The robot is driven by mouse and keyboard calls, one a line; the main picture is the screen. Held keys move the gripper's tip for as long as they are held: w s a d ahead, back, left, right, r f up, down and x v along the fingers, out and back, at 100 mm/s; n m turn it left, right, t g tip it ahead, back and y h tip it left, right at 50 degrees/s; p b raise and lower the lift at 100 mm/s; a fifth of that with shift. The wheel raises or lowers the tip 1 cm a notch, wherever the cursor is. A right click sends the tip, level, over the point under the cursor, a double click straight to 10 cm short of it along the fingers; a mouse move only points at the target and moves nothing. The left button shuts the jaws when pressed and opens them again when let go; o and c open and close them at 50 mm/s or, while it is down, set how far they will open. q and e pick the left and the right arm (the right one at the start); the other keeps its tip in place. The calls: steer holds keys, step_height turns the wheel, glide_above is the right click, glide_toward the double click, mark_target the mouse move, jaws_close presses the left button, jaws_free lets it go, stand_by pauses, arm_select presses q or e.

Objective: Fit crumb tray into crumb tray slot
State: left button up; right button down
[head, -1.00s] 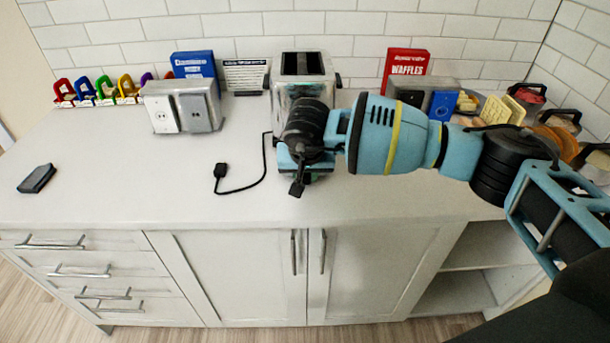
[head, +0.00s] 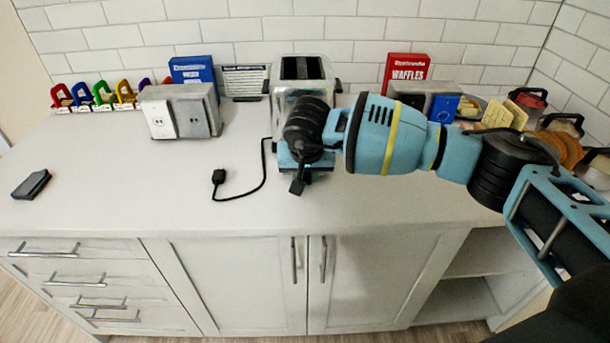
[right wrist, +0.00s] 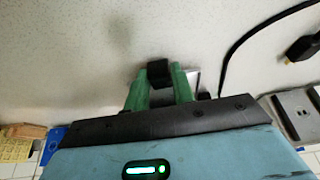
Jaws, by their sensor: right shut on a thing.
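The silver toaster (head: 283,98) stands at the back of the counter. Its lower front, where the crumb tray slot would be, is hidden behind my right arm. My right gripper (right wrist: 158,85) is low over the counter in front of the toaster. Its green fingers are shut on a small black piece (right wrist: 158,70), which I take for the end of the crumb tray. The rest of the tray is hidden, and I cannot tell whether any of it is in the slot. My left gripper is not in view.
The black cord and plug (head: 219,176) lie left of the toaster. A grey outlet box (head: 180,112) stands behind them. A small dark block (head: 31,184) lies at far left. A red waffle box (head: 405,68) and food items crowd the right back.

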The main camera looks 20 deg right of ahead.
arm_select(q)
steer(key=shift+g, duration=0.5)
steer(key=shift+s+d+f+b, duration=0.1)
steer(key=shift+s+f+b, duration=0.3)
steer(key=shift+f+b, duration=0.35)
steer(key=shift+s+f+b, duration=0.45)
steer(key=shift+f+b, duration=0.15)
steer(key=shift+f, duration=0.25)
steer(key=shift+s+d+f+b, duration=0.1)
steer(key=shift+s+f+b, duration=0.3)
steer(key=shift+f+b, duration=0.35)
arm_select(e)
steer(key=shift+w+d, duration=0.35)
steer(key=shift+w, duration=0.85)
steer(key=shift+w+d, duration=0.3)
steer(key=shift+w, duration=0.95)
steer(key=shift+w+d, duration=0.35)
steer(key=shift+w, duration=0.85)
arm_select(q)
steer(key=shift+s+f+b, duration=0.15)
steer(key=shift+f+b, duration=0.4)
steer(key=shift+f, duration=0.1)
arm_select(e)
steer(key=shift+w+d, duration=0.25)
steer(key=shift+w, duration=0.65)
steer(key=c, duration=1.1)
jaws_free()
steer(key=shift+s+r, duration=0.1)
steer(key=shift+r, duration=0.05)
